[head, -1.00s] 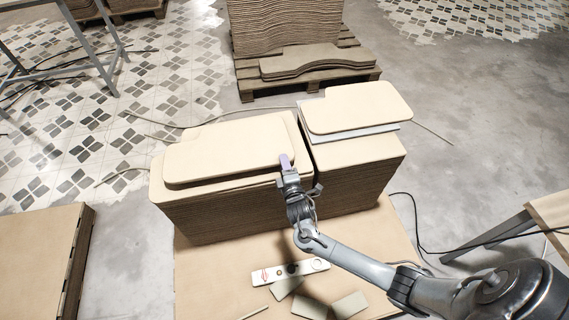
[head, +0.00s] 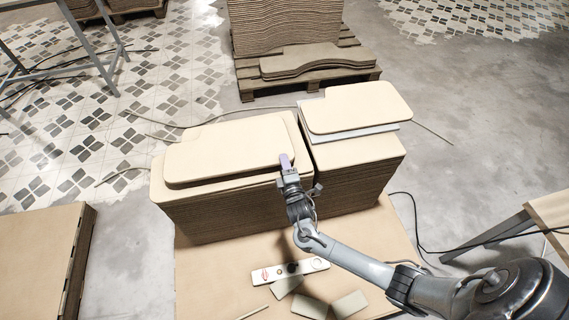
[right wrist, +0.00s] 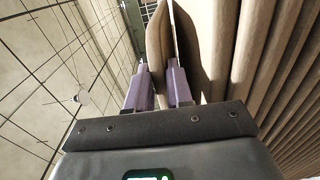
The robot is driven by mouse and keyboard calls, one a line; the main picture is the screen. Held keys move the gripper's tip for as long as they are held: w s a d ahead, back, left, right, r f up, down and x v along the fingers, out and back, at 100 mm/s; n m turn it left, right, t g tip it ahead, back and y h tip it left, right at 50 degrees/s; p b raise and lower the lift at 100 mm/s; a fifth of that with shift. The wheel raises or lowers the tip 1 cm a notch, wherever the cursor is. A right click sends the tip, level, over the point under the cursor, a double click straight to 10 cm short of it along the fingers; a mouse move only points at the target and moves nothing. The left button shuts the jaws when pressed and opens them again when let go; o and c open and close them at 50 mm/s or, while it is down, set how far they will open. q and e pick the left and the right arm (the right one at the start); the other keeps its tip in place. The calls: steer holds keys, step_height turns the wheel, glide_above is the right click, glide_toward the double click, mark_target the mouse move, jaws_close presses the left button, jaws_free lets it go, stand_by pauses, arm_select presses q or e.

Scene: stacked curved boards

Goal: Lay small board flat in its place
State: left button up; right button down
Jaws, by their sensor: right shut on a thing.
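The small board (head: 230,146) is pale, thin and round-cornered, with a step in its outline. It lies over the left stack of boards (head: 225,212), and a dark shadow shows under its front edge. I cannot tell whether it touches the stack all over. My right gripper (head: 286,163) is at its front right corner, shut on its edge. In the right wrist view, the purple fingers (right wrist: 158,88) pinch the edge of the small board (right wrist: 159,38), beside the layered edges of the stack (right wrist: 275,75). My left gripper is not in view.
A right stack (head: 358,170) stands close beside, with a pale board (head: 357,106) and a white sheet (head: 350,134) on top. A white tool (head: 290,271) and loose pieces lie in front. A pallet (head: 310,88) with boards stands behind.

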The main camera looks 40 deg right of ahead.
steer(key=shift+w+f, duration=0.1)
steer(key=shift+f, duration=0.1)
stand_by(0.5)
steer(key=c, duration=1.1)
jaws_free()
steer(key=shift+c, duration=0.2)
steer(key=shift+s+a, duration=0.15)
steer(key=shift+s, duration=0.2)
steer(key=shift+p+v, duration=1.05)
steer(key=shift+v, duration=0.1)
steer(key=shift+p+v, duration=0.75)
steer(key=shift+v, duration=0.5)
steer(key=shift+f, duration=0.1)
